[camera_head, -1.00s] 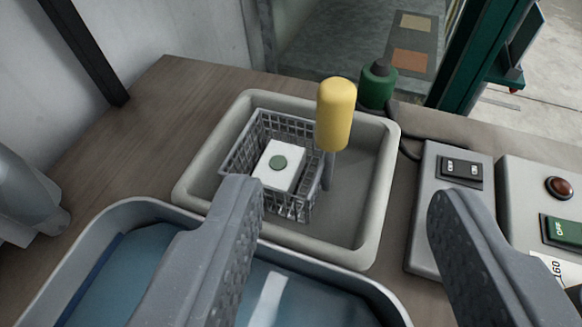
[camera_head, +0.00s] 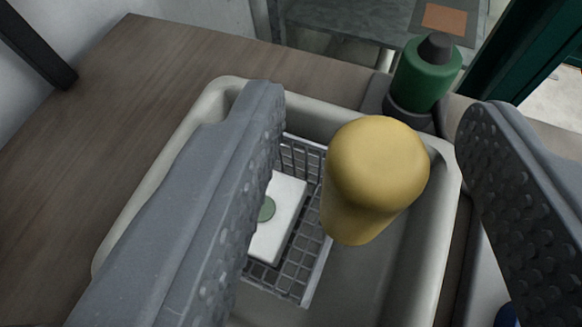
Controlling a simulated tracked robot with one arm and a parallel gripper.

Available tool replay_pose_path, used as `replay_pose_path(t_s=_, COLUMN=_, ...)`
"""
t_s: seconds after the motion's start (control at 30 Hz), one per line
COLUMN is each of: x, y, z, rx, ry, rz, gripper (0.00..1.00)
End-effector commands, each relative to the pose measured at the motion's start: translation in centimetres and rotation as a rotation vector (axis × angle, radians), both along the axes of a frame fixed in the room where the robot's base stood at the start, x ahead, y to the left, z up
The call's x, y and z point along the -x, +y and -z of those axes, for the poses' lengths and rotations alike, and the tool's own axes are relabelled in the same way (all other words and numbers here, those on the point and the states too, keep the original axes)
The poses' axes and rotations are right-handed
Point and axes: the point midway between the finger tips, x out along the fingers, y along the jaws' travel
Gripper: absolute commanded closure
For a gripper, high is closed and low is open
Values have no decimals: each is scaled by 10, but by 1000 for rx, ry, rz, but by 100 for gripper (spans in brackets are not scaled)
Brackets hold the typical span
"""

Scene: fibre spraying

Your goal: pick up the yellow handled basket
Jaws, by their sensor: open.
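The grey wire basket (camera_head: 300,262) sits inside a pale grey tray (camera_head: 440,235). Its thick yellow handle (camera_head: 375,180) stands up at the basket's right side, its rounded top towards the camera. A white block (camera_head: 284,222) with a green round spot lies in the basket. My gripper (camera_head: 372,105) is open. Its left finger covers the left part of the basket and tray, and its right finger is to the right of the handle. The handle shows between the two fingers, and a gap shows on both sides of it.
A green bottle-like object (camera_head: 425,75) with a dark cap stands just behind the tray. The brown wooden tabletop (camera_head: 130,100) is clear on the left. A dark green frame (camera_head: 525,60) rises at the right back.

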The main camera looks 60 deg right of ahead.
Motion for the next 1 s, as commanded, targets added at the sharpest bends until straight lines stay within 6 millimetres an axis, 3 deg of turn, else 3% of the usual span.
replay_pose_path(t_s=0.3, x=-2, y=-5, z=2, rx=0, ry=0, rz=-1, gripper=52)
replay_pose_path(t_s=0.47, x=-2, y=-5, z=2, rx=0, ry=0, rz=-1, gripper=96)
replay_pose_path(t_s=0.5, x=-2, y=-5, z=2, rx=0, ry=0, rz=-1, gripper=100)
replay_pose_path(t_s=0.8, x=-2, y=-5, z=-1, rx=-1, ry=-3, rz=-1, gripper=100)
replay_pose_path(t_s=1.0, x=-3, y=-5, z=-27, rx=-2, ry=-7, rz=-2, gripper=100)
